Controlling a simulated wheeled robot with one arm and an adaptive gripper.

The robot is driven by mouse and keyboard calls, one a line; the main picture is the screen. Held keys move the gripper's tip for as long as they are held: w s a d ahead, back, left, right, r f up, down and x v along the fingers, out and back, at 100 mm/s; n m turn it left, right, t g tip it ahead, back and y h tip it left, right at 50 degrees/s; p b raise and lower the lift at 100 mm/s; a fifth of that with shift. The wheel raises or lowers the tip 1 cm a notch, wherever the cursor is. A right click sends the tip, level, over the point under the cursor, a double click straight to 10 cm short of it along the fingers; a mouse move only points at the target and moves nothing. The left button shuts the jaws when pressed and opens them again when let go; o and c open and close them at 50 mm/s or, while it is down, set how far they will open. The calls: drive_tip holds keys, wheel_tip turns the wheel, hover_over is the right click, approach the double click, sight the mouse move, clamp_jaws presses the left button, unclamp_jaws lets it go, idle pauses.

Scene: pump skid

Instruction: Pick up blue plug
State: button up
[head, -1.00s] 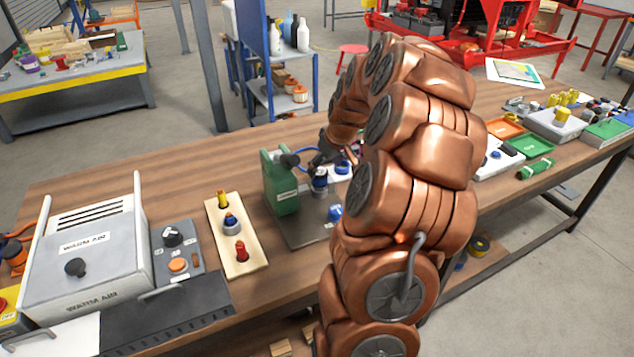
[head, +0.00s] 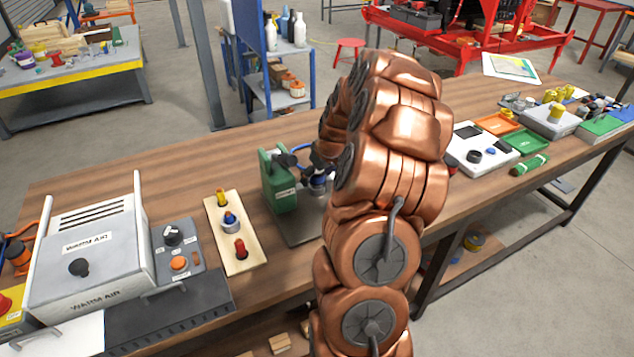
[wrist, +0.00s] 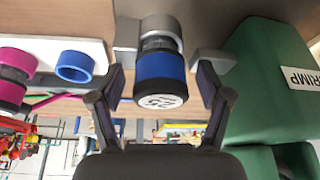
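In the wrist view a blue cylinder (wrist: 160,68) with a grey metal end and a "25" label on its dark-rimmed face sits between my gripper's fingers (wrist: 162,75). The fingers are spread, with a gap on each side of it. In the head view the blue cylinder (head: 318,183) stands beside the green press (head: 281,183), partly hidden by my arm. My gripper (head: 324,158) is near it, mostly hidden. Another blue-banded piece (head: 230,221) stands on a pale wooden board (head: 213,232), between a yellow piece (head: 221,197) and a red one (head: 240,248).
The green press (wrist: 262,85) is close on the right in the wrist view. At left there are a blue ring (wrist: 74,66) and a magenta piece (wrist: 12,82) on a white block. A warm-air box (head: 85,262) stands at the bench's left; trays and a white panel fill the right.

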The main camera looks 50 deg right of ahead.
sight(319, 174)
clamp_jaws()
drive_tip(key=shift+r+b, duration=0.7)
drive_tip(key=shift+r, duration=0.9)
drive_tip(key=shift+s+r, duration=0.1)
drive_tip(key=shift+r, duration=0.15)
drive_tip(key=shift+s+a+b, duration=0.3)
drive_tip(key=shift+s+a, duration=0.25)
drive_tip(key=shift+s, duration=0.35)
drive_tip(key=s+a+b, duration=0.1)
drive_tip(key=s+a, duration=0.2)
drive_tip(key=s, duration=0.3)
drive_tip(key=s+a+r+b, duration=0.1)
drive_tip(key=s+a+b, duration=0.1)
drive_tip(key=s, duration=0.4)
drive_tip(key=shift+a+r, duration=0.2)
drive_tip(key=shift+a, duration=0.7)
